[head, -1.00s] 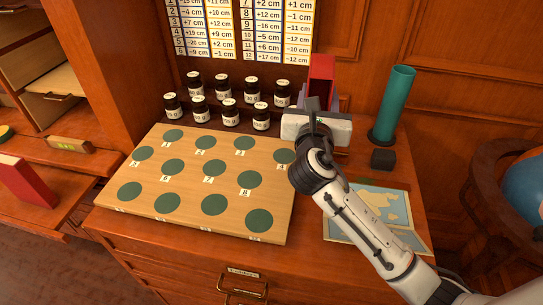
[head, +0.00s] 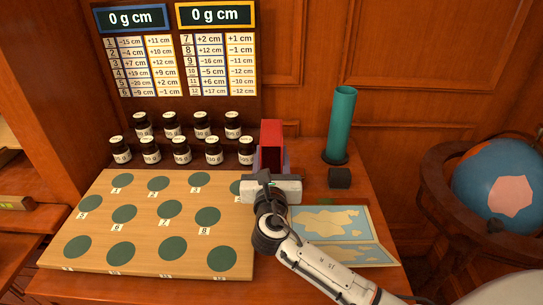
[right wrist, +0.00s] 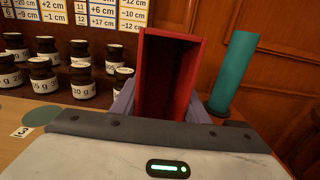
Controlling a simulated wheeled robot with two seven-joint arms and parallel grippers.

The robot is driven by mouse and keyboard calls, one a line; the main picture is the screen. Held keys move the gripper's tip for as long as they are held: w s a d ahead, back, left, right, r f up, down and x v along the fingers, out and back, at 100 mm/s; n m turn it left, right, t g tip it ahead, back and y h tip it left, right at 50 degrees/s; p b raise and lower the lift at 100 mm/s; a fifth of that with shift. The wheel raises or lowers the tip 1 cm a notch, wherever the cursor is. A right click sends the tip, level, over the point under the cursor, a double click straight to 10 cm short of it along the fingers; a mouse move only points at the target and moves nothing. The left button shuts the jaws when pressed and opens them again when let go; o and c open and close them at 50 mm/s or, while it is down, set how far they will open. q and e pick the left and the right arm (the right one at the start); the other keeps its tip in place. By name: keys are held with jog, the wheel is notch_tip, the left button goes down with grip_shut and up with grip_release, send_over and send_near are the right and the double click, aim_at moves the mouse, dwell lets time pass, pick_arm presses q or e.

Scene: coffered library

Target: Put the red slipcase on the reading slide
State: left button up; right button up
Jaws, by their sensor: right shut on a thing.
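The red slipcase (head: 271,135) stands upright between the fingers of my right gripper (head: 271,162), at the back of the desk, right of the jars. My right gripper is shut on it. In the right wrist view the slipcase (right wrist: 168,75) shows its dark open side towards the camera, with a grey-violet finger at each side. I cannot tell whether its base touches the desk; my gripper hides it. I cannot make out the reading slide for sure in these views. My left gripper is not in view.
A wooden board (head: 150,228) with green discs fills the desk's left. Several black jars (head: 203,125) stand behind it. A teal cylinder (head: 341,125), a small dark block (head: 340,178) and an open map (head: 335,222) are to the right. A globe (head: 497,185) stands at far right.

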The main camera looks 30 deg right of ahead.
jog(key=o, duration=0.8)
jog(key=shift+f, duration=0.15)
jog(key=o, duration=0.4)
